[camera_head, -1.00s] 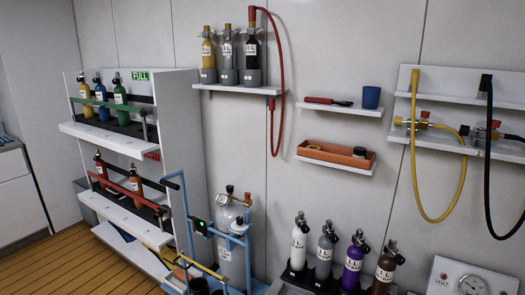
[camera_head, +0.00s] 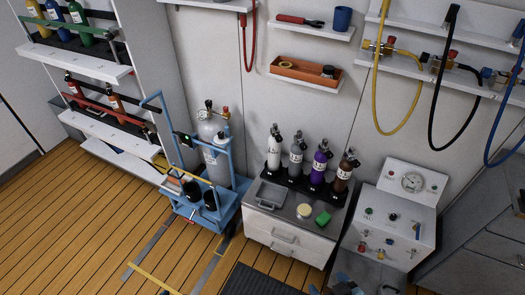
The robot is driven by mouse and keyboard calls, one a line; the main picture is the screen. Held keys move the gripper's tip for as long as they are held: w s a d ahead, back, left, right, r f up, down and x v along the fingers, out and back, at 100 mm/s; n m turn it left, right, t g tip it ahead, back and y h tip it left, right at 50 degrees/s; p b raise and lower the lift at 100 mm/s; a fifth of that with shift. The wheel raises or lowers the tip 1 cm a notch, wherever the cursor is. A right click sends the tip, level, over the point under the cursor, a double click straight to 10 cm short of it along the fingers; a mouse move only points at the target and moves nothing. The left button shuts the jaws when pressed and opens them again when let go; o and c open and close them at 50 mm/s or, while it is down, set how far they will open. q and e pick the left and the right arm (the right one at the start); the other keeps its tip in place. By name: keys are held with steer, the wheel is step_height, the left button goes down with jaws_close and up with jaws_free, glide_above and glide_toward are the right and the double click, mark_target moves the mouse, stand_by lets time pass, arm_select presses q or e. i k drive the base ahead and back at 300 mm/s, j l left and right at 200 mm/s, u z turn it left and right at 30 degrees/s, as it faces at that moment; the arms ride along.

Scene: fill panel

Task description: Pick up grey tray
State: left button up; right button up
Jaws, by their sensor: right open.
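The grey tray (camera_head: 270,195) is a small shallow tray. It lies on the left part of the top of a white drawer cabinet (camera_head: 292,240), in front of the gas bottles. My right gripper (camera_head: 346,284) shows only in part at the bottom edge, below and to the right of the tray and well apart from it. It is open, and nothing can be seen in it. My left gripper is not in view.
A blue trolley (camera_head: 205,207) with a grey cylinder stands left, and a gauge panel (camera_head: 391,222) right. Wooden floor at the front left is open.

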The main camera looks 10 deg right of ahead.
mark_target(275, 195)
steer(key=i+j, duration=0.25)
steer(key=i, duration=0.3)
steer(key=i+j+z, duration=0.15)
steer(key=i, duration=0.35)
steer(key=i+j, duration=0.35)
steer(key=i, duration=0.2)
